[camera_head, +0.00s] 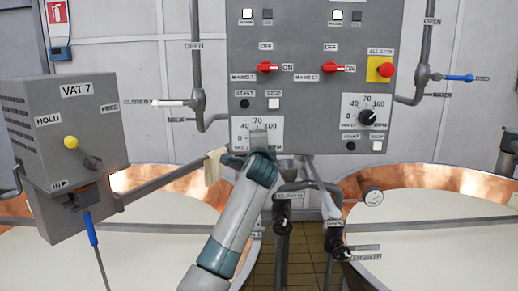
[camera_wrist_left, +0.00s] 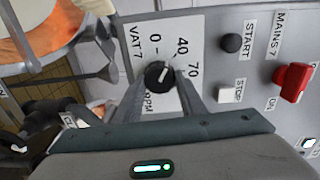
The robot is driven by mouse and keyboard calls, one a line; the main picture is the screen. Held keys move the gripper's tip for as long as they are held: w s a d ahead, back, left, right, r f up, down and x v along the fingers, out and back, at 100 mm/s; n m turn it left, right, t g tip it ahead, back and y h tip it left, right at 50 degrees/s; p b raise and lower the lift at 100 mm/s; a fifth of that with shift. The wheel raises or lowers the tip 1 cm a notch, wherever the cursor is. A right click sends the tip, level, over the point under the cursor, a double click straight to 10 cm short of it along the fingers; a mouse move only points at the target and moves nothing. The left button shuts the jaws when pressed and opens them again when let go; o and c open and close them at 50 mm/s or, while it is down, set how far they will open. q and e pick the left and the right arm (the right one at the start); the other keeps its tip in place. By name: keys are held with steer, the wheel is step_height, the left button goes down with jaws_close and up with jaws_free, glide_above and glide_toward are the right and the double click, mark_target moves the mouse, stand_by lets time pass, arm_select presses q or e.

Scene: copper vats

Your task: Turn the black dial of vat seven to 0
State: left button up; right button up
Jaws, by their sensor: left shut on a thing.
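The black dial of vat seven (camera_wrist_left: 158,75) sits on a white scale plate (camera_head: 237,127) low on the grey control panel, marked VAT 7. My left gripper (camera_head: 258,137) is at this plate and hides the dial in the head view. In the left wrist view its two fingers stand on either side of the dial, shut on it. The dial's white pointer line slants towards the upper right, between the 0 and 40 marks in that view. My right gripper is not in view.
Start (camera_head: 245,103) and stop (camera_head: 273,103) buttons and a red mains switch (camera_head: 265,67) lie above the plate. A similar black dial (camera_head: 367,117) is further right, below a red all-stop button (camera_head: 386,70). A grey VAT 7 box (camera_head: 88,125) stands left. Pipes and valves (camera_head: 283,195) lie below.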

arm_select(q)
steer(key=shift+n+b, duration=1.2)
steer(key=shift+n, duration=1.9)
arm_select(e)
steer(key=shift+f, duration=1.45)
arm_select(q)
steer(key=o, duration=1)
steer(key=shift+o, duration=0.2)
steer(key=shift+s, duration=0.1)
steer(key=s+b, duration=0.6)
steer(key=s, duration=1.1)
steer(key=shift+s, duration=0.15)
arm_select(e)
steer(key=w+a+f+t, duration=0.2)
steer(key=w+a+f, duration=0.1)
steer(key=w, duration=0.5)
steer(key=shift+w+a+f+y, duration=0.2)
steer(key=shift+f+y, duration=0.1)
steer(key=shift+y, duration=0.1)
